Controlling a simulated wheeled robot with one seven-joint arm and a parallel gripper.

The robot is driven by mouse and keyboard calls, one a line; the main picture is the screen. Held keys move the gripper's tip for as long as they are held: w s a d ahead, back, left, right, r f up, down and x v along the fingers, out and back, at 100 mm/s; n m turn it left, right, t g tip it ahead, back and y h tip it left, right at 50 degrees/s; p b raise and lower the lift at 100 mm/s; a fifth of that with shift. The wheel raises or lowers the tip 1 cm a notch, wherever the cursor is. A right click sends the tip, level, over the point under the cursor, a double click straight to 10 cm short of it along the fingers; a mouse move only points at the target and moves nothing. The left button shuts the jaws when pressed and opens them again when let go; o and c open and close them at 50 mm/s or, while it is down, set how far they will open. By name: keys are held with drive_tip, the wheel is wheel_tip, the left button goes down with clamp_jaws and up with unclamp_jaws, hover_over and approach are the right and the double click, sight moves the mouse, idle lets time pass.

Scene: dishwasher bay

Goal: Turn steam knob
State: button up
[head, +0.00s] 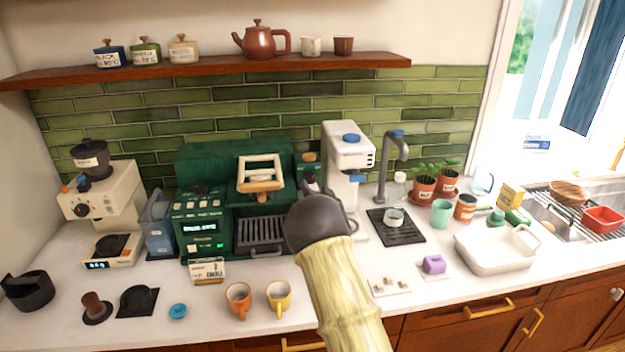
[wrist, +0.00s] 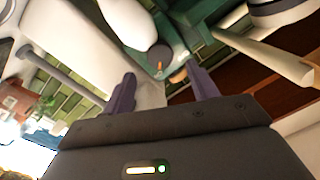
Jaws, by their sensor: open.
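The green espresso machine (head: 215,165) stands against the tiled wall, with a narrow green section (head: 309,168) at its right. A small brown piece (head: 310,157) sits on top of that section; I cannot tell whether it is the steam knob. My gripper (head: 311,184) is in front of that section, mostly hidden behind my arm. In the wrist view my gripper (wrist: 160,70) is open, its two purple-grey fingers apart with nothing held. Beyond the fingers, a dark round knob (wrist: 159,56) shows on the green machine body (wrist: 172,35), apart from the fingers. A small orange piece (wrist: 179,76) lies beside it.
A white dispenser (head: 343,150) stands close to the right of the machine, with a grey tap (head: 385,165) beyond. An orange cup (head: 238,299) and a yellow cup (head: 278,297) stand in front. A wooden shelf (head: 210,69) runs above.

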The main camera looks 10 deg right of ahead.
sight(311, 179)
drive_tip(key=shift+w+a+p, duration=0.2)
drive_tip(key=shift+w+p, duration=0.5)
drive_tip(key=shift+w, duration=1.85)
drive_tip(key=c, duration=1)
